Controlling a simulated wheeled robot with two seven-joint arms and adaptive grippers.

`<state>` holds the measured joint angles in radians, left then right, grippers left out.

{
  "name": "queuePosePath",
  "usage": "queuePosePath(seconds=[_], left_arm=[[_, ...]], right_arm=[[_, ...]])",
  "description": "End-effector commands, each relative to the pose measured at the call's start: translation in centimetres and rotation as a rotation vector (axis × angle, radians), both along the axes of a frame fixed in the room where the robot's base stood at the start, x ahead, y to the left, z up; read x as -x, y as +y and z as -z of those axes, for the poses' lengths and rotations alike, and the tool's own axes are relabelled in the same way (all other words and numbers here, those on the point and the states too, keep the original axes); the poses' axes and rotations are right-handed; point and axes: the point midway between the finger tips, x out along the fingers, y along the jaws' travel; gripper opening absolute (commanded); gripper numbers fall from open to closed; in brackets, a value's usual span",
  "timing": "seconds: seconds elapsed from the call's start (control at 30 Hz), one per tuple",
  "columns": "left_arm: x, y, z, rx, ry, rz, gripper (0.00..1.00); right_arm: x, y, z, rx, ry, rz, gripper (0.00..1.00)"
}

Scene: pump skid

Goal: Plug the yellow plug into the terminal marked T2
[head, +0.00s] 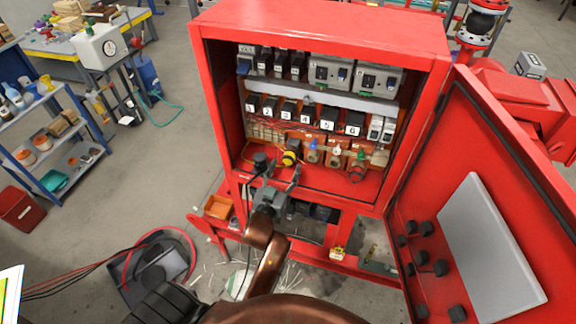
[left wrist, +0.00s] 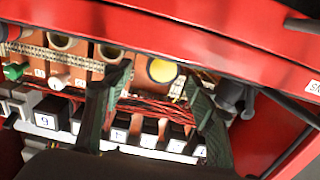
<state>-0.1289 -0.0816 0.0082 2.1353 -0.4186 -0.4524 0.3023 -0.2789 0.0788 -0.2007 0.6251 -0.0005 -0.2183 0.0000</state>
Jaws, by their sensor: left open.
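The yellow plug (head: 290,158) is low inside the open red cabinet, at the left of a row of brown terminals (head: 334,157). Its round yellow end (left wrist: 162,70) shows in the left wrist view between my fingers. I cannot tell whether it sits in a terminal. My left gripper (head: 276,183) is open just in front of and below the plug, its fingers (left wrist: 155,88) either side of it with gaps. The terminals' round openings (left wrist: 110,51) show beside it. The T2 marking is not readable. My right gripper is not in view.
A black plug-like part (head: 261,161) with a cable is close on the plug's left; it also shows in the left wrist view (left wrist: 234,95). Numbered black blocks (head: 328,119) sit above the terminals. The cabinet door (head: 480,180) stands open at right. Floor at left is mostly free.

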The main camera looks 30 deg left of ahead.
Motion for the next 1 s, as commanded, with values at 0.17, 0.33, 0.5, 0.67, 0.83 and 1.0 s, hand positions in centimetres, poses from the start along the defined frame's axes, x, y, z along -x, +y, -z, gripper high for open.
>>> queuePosePath(seconds=[0.17,0.33,0.5,0.67,0.83,1.0], left_arm=[[-2.5,0.8,-0.2,-0.001,-0.001,-0.003,0.52],[-4.9,1.4,-0.2,-0.001,-0.001,-0.003,0.52],[-6.3,1.6,-0.1,-0.001,-0.001,-0.001,0.52],[-6.7,1.6,-0.1,0.0,-0.001,0.0,0.52],[-6.8,1.6,0.0,0.0,-0.001,0.001,0.52],[-6.7,1.6,0.0,0.0,0.0,0.001,0.41]], right_arm=[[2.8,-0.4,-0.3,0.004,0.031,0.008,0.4],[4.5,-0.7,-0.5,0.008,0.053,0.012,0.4],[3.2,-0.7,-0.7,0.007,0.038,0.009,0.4],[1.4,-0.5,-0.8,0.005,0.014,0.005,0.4],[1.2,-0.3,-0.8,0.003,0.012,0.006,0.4],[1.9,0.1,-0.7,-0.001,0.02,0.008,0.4]])
